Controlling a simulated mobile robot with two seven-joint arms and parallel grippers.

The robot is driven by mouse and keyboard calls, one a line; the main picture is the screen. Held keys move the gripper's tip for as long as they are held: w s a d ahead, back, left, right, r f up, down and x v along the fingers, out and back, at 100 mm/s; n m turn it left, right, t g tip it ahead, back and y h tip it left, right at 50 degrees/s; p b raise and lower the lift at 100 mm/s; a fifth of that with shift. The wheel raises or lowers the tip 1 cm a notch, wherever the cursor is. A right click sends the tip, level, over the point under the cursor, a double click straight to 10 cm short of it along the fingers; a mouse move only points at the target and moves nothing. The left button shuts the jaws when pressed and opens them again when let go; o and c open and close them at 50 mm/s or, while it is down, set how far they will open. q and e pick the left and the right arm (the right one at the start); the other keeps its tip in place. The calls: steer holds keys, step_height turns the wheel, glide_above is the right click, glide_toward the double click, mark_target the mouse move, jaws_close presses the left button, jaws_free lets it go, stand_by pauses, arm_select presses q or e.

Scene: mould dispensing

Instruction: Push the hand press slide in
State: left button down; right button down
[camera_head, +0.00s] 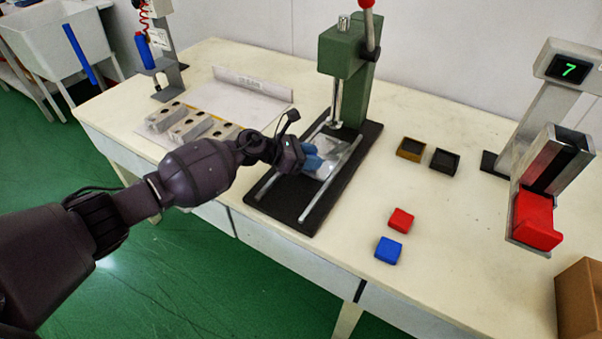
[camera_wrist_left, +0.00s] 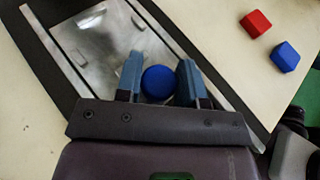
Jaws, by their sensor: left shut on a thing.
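The hand press (camera_head: 345,55) is green with a red-knobbed lever and stands on a black base (camera_head: 268,205) with two metal rails. Its slide (camera_head: 333,146) is a shiny metal plate between the rails, near the foot of the press. The plate also shows in the left wrist view (camera_wrist_left: 98,40). My left gripper (camera_head: 318,159) is at the slide's near side. In the left wrist view, its blue fingers (camera_wrist_left: 161,72) are shut on a round blue knob (camera_wrist_left: 158,82), one on each side. The fingers hide the knob in the head view. My right gripper is not in view.
Red (camera_head: 401,219) and blue (camera_head: 388,250) blocks lie right of the base. Two small dark-topped moulds (camera_head: 411,149) sit behind them. A dispenser with display (camera_head: 570,68) holds a red block at right. Metal mould blocks (camera_head: 188,127) lie left. Bare tabletop surrounds the base's right side.

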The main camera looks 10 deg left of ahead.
mark_target(319, 145)
arm_select(q)
steer(key=w, duration=0.1)
steer(key=w+d+b, duration=0.1)
steer(key=w, duration=0.1)
steer(key=w+b, duration=0.1)
steer(key=shift+w+d+f, duration=0.15)
steer(key=shift+d+f, duration=0.05)
steer(key=shift+d, duration=0.05)
steer(key=shift+w+r, duration=0.1)
steer(key=shift+r, duration=0.2)
steer(key=c, duration=1.1)
jaws_free()
steer(key=o, duration=0.3)
steer(key=shift+w+d+f, duration=0.1)
steer(key=shift+w, duration=0.05)
steer(key=shift+s+a+r, duration=0.2)
steer(key=shift+a, duration=0.15)
steer(key=p+v, duration=0.1)
steer(key=v, duration=0.9)
